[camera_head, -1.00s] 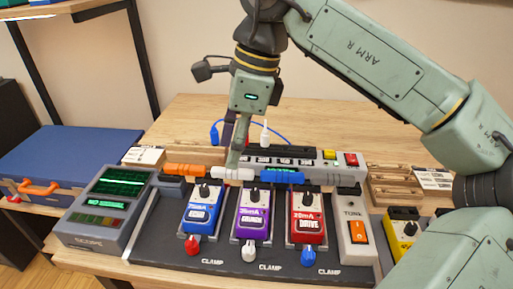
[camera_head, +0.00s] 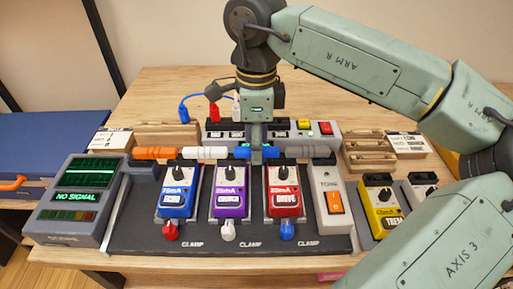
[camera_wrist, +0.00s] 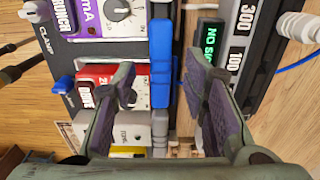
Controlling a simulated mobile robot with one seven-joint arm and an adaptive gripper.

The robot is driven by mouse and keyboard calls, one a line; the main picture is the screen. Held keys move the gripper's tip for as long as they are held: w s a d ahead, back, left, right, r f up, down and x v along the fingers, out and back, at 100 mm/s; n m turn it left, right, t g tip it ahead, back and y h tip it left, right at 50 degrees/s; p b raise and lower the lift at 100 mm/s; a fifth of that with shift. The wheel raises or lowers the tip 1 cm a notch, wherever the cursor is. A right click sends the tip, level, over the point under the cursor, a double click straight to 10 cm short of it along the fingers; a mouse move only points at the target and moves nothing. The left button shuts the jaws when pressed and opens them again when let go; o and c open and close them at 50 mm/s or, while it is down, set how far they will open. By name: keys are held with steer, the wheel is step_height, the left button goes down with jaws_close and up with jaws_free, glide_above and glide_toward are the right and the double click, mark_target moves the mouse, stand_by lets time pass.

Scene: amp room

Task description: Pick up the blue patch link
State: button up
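The blue patch link (camera_head: 270,153) lies in a row of links along the rack behind the pedals, between a white link (camera_head: 205,153) and a grey link (camera_head: 307,151). It also shows lengthwise in the wrist view (camera_wrist: 160,62). My gripper (camera_head: 256,157) points down at the left part of the blue link and hides some of it. In the wrist view my gripper (camera_wrist: 162,72) is open, its two dark-padded fingers spread on either side of the link line. No finger visibly touches the blue link.
An orange link (camera_head: 155,153) lies at the row's left end. Blue (camera_head: 177,191), purple (camera_head: 230,191) and red (camera_head: 283,191) pedals stand in front. A power strip (camera_head: 218,133) with plugged leads is close behind. The scope (camera_head: 77,197) stands left. Bare table lies further back.

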steer(key=shift+f, duration=0.7)
steer(key=shift+f+b, duration=0.25)
steer(key=shift+b, duration=0.1)
steer(key=shift+c, duration=0.4)
jaws_close()
stand_by(0.3)
